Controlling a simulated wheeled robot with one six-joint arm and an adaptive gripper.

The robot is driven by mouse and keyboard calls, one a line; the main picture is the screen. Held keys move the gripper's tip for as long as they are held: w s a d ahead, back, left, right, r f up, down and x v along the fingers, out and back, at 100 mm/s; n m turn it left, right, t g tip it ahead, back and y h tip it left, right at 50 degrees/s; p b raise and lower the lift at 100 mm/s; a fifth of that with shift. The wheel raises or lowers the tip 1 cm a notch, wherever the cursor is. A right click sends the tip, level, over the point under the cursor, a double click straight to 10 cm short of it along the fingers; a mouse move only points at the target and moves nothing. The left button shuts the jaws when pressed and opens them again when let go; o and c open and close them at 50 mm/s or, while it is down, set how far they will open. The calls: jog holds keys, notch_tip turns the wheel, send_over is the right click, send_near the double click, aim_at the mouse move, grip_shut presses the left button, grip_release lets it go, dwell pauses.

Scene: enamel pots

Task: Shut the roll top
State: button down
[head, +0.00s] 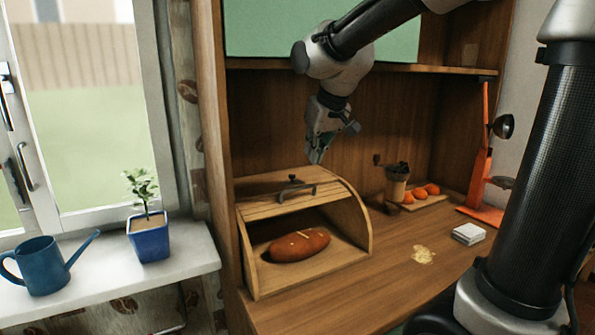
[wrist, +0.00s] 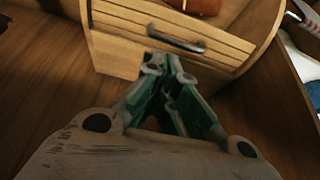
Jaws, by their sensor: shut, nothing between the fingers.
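A wooden bread box with a slatted roll top (head: 268,203) stands at the left end of the wooden counter. The roll top is raised, and its front opening shows a brown loaf (head: 299,244) inside. A dark bar handle (head: 298,190) is on the roll top; it also shows in the wrist view (wrist: 176,39). My gripper (head: 317,158) is above the box, near the handle. In the wrist view its green-sided fingers (wrist: 163,62) are shut and empty, their tips close to the handle. I cannot tell whether they touch the roll top.
Yellow crumbs (head: 423,255) lie on the counter. A potted plant (head: 150,240) and blue watering can (head: 42,266) stand on the sill.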

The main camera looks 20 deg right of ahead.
send_over(303, 194)
notch_tip(303, 194, down, 8)
jog(key=shift+r, duration=0.1)
